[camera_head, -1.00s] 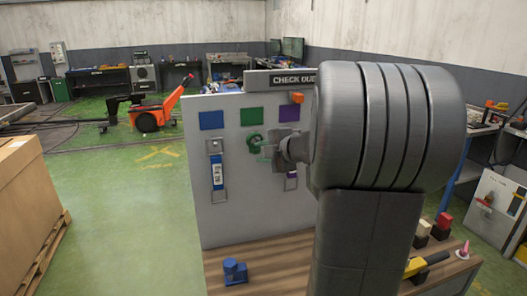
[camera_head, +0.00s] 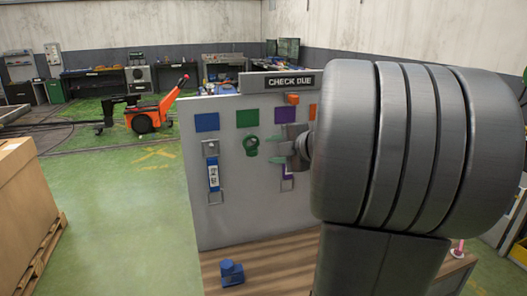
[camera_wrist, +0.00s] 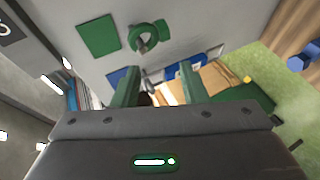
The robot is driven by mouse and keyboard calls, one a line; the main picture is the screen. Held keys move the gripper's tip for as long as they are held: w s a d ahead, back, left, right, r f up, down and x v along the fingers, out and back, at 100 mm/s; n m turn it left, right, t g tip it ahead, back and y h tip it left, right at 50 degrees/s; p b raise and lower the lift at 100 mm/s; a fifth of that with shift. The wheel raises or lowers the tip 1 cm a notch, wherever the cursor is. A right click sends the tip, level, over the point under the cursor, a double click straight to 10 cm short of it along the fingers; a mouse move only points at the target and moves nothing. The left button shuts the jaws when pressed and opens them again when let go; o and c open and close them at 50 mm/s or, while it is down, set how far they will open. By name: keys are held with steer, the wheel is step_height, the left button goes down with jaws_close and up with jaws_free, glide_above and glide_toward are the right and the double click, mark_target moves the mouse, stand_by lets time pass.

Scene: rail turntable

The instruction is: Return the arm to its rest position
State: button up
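My gripper (camera_head: 275,150) is in front of the grey board (camera_head: 225,230), to the right of a green ring (camera_head: 251,146). Its two green fingers stand apart in the wrist view (camera_wrist: 158,88), with nothing visibly held between them. The ring hangs on a peg below a green square (camera_head: 248,118) and also shows beyond the fingers in the wrist view (camera_wrist: 160,31). My large grey arm is raised and covers the right part of the board.
A blue tag (camera_head: 213,175) hangs below a blue square on the left. A blue block (camera_head: 231,273) sits on the wooden bench top (camera_head: 270,260). A "CHECK DUE" sign (camera_head: 291,82) tops the board. A large carton (camera_head: 25,205) stands at left; the green floor between is clear.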

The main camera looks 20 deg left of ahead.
steer(key=v, duration=0.6)
steer(key=shift+s+d, duration=0.2)
steer(key=shift+d, duration=0.15)
steer(key=shift+w+a+f, duration=0.1)
steer(key=shift+a+f, duration=0.05)
steer(key=shift+f, duration=0.05)
steer(key=x, duration=1.1)
steer(key=shift+b, duration=0.3)
